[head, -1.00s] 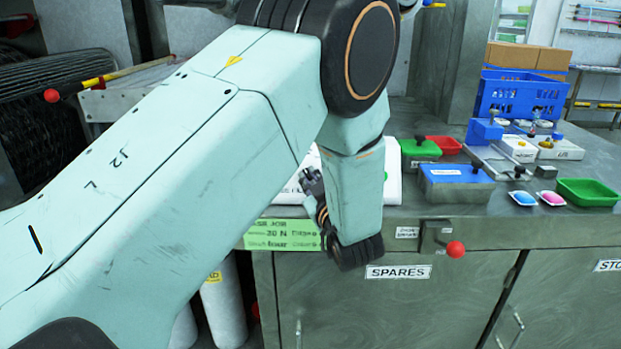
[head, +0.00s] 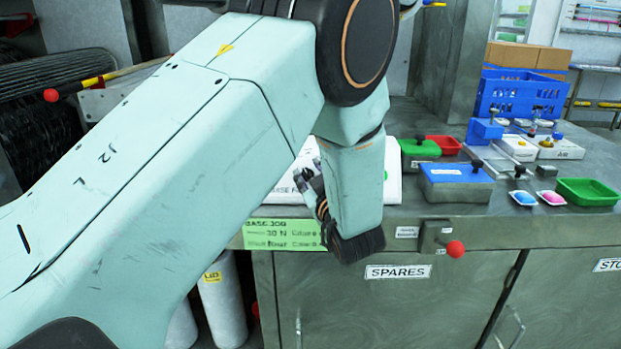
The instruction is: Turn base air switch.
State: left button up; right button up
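A small switch box (head: 432,236) with a lever ending in a red ball (head: 455,249) is on the front edge of the bench, right of my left wrist. A small white label (head: 407,232) beside it is too small to read. My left arm crosses the view from the left. Its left gripper (head: 312,190) shows only as dark fingers, mostly hidden behind my pale green wrist link. It is left of the red-ball lever and apart from it. I cannot tell its opening. My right gripper is out of view.
A green label (head: 285,235) and a white box (head: 394,170) are behind my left wrist. A blue-topped box (head: 455,182), a green tray (head: 587,192) and a blue crate (head: 520,95) stand on the bench. Cabinet doors marked SPARES (head: 398,272) are below. Another red-ball lever (head: 51,95) is far left.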

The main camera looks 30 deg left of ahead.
pick_arm(q)
notch_tip(320, 180, up, 9)
dwell(0.3)
jog(key=shift+f, duration=0.1)
dwell(0.4)
